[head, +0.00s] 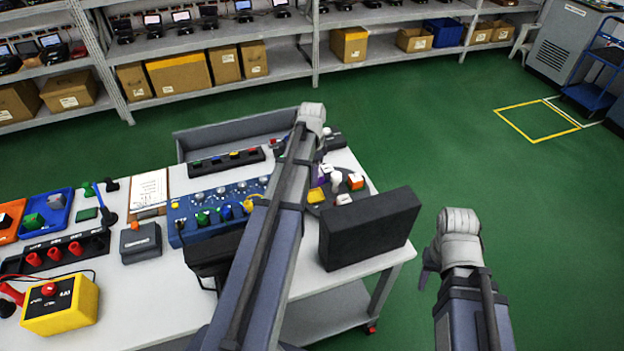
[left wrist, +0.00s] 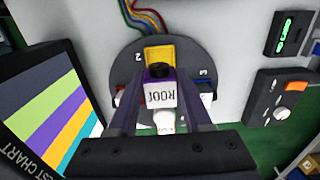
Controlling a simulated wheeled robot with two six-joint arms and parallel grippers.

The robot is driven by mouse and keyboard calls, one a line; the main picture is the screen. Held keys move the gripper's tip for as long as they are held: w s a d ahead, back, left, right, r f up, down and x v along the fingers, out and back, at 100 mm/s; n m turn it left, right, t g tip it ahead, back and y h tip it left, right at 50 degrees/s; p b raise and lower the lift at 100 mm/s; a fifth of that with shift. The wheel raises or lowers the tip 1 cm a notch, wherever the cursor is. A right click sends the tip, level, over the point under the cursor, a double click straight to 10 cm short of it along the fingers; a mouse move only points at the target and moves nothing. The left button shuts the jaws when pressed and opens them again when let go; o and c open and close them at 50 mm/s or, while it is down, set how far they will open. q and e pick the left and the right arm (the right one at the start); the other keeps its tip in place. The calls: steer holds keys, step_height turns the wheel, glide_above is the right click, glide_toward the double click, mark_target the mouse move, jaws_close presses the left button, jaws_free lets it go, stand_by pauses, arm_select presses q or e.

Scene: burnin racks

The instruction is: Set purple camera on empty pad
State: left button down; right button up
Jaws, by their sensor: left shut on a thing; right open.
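The purple camera (left wrist: 160,94), with a white label reading ROOF, is between the fingers of my left gripper (left wrist: 158,80), which is shut on it. It is over a round grey plate (left wrist: 126,62) marked with numbers. Behind it on the plate is a yellow block (left wrist: 158,53); a white rounded thing (left wrist: 164,122) shows below it. Whether the camera touches a pad is hidden. In the head view my left arm covers much of the plate; a yellow block (head: 316,195) and white pieces show beside it. My right gripper (head: 430,267) is open and empty, right of the table.
A black panel (head: 368,228) stands at the table's right end; a striped test chart (left wrist: 58,115) shows in the wrist view. Floor around my right gripper is clear.

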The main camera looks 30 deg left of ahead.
arm_select(q)
steer(key=shift+f+b, duration=2.7)
steer(key=shift+s+a, duration=0.1)
steer(key=shift+f+b, duration=0.65)
steer(key=shift+b, duration=0.05)
steer(key=shift+c, duration=1.3)
jaws_free()
step_height(320, 180, up, 8)
steer(key=p, duration=0.8)
steer(key=shift+f, duration=0.1)
